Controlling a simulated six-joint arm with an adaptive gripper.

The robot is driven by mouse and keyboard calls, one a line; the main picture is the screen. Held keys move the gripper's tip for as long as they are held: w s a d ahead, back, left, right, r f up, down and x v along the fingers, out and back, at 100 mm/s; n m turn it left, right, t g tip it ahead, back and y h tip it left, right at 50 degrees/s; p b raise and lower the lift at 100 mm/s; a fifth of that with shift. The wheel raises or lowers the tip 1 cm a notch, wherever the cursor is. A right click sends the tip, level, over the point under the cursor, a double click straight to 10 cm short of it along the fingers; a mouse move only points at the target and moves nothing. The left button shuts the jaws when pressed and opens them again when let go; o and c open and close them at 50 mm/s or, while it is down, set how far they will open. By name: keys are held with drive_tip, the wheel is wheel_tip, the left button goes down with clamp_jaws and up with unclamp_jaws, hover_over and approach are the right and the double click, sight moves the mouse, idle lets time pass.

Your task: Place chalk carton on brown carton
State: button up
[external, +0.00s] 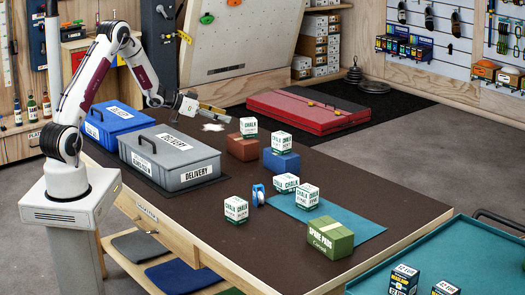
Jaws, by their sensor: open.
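Several white-and-green chalk cartons are on the dark table. One chalk carton (248,126) appears to rest on top of the brown carton (242,149). Another chalk carton (281,140) appears to rest on the blue carton (281,162). One chalk carton (236,210) stands alone at the front left. Two more, a chalk carton (286,183) and a chalk carton (307,197), stand close together by the blue mat (352,229). My gripper (196,107) is open at the table's far side, left of the brown carton and apart from it. Its fingertips are small and hard to make out.
A grey lidded bin (170,160) and a blue bin (115,122) stand at the left. A green carton (325,239) sits at the front right. A blue roll (258,195) stands mid-table. White powder (213,127) and a tan bar (214,109) are near my gripper. The front-left tabletop is clear.

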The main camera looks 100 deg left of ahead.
drive_tip(key=w+d+r+g+y, duration=0.15)
drive_tip(key=w+d+r, duration=0.35)
drive_tip(key=d+r, duration=0.5)
drive_tip(key=s+d+r+g, duration=0.1)
drive_tip(key=s+d+r, duration=0.15)
drive_tip(key=d, duration=0.45)
drive_tip(key=s+d+r+g, duration=0.1)
drive_tip(key=d+r, duration=0.3)
drive_tip(key=d, duration=0.4)
drive_tip(key=s+d+f+m+g+h, duration=0.1)
drive_tip(key=s+d+m+h, duration=0.1)
drive_tip(key=s+d, duration=0.9)
drive_tip(key=s+d+f+m+g+h, duration=0.1)
drive_tip(key=s+d+h, duration=0.3)
drive_tip(key=s+d, duration=0.7)
drive_tip(key=d+m+g, duration=0.1)
drive_tip(key=d, duration=0.5)
drive_tip(key=shift+h, duration=0.35)
drive_tip(key=shift+o, duration=0.4)
